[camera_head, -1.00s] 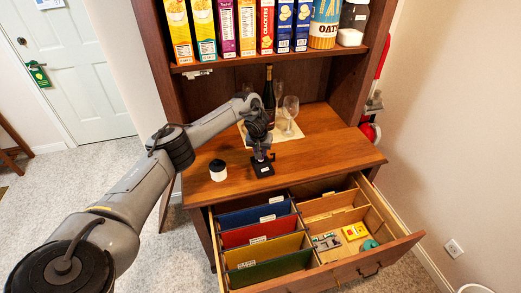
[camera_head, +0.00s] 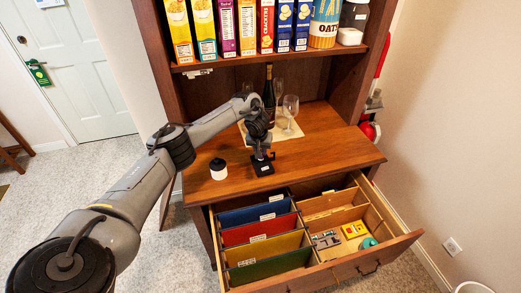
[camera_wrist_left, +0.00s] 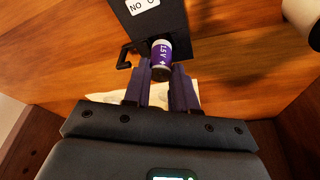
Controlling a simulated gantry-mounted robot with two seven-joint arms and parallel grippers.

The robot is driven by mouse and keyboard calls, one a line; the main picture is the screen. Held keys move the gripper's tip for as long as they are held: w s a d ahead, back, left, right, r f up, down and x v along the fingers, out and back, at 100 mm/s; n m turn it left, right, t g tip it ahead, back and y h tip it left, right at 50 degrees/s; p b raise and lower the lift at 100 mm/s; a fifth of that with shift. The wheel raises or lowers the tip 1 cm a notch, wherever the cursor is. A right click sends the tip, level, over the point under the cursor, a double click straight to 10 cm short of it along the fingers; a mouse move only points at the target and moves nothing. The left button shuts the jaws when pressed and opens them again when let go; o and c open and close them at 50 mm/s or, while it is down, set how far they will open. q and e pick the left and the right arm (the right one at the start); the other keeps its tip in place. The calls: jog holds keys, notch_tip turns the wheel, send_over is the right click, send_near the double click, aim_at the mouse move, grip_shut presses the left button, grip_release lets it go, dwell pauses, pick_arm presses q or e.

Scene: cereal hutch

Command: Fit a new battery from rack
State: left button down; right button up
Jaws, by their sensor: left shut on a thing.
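A purple battery (camera_wrist_left: 161,56) marked 1.5V and + sits between the fingers of my left gripper (camera_wrist_left: 160,88) in the left wrist view. The gripper is shut on it. A black box-like holder (camera_wrist_left: 158,22) with a white label and a side hook is right at the battery's far end; I cannot tell whether the battery is partly inside it. In the head view my left gripper (camera_head: 262,148) is over the hutch counter, just above the black holder (camera_head: 263,169). The battery cannot be made out there. My right gripper is not in view.
A white jar with a black lid (camera_head: 218,169) stands left of the holder. A dark bottle (camera_head: 268,92) and a wine glass (camera_head: 290,112) stand behind. The drawer (camera_head: 372,262) below is open, with coloured folders and small items. The counter's right side is clear.

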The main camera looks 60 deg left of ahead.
pick_arm(q)
jog(key=shift+f, duration=0.7)
jog(key=shift+f, duration=0.5)
jog(key=c, duration=0.5)
grip_release()
jog(key=shift+r, duration=0.1)
jog(key=shift+p+v, duration=1)
jog(key=shift+p, duration=0.45)
jog(key=shift+p+v, duration=1.45)
jog(key=shift+p, duration=1.1)
